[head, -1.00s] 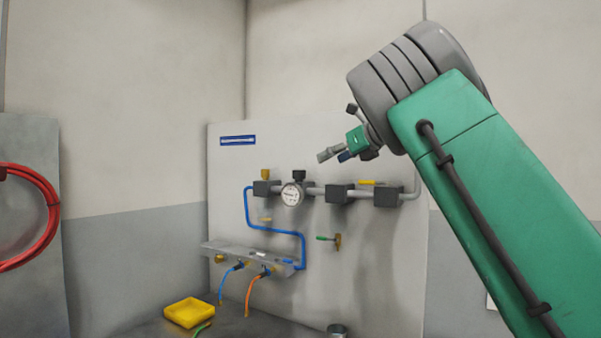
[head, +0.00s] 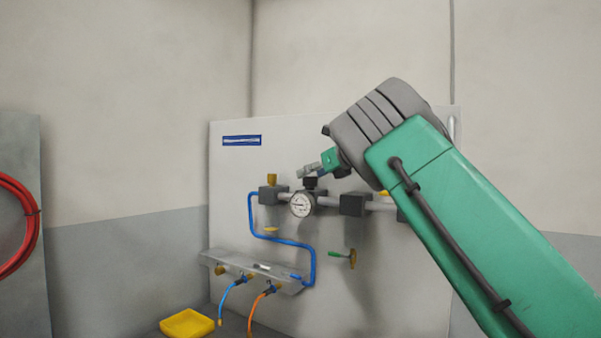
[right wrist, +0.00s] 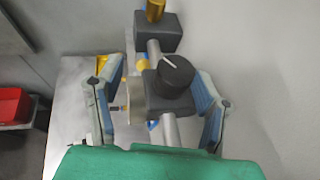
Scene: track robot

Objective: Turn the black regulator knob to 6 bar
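The black regulator knob (head: 311,183) sits on top of the regulator behind the round white gauge (head: 301,205). The gauge's reading is too small to tell. In the right wrist view the knob (right wrist: 176,73) shows from above with a white mark on its top. My right gripper (head: 309,170) is just above the knob in the head view. In the right wrist view my right gripper (right wrist: 157,80) is open, one finger on each side of the knob, with gaps on both sides. My left gripper is not in view.
A grey pipe with dark blocks (head: 355,204) runs along the wall panel (head: 375,270). A brass fitting (head: 272,180) stands left of the gauge. A green-handled valve (head: 343,254), blue tubing (head: 252,215) and a metal shelf (head: 252,267) are below. A yellow tray (head: 187,324) sits at lower left.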

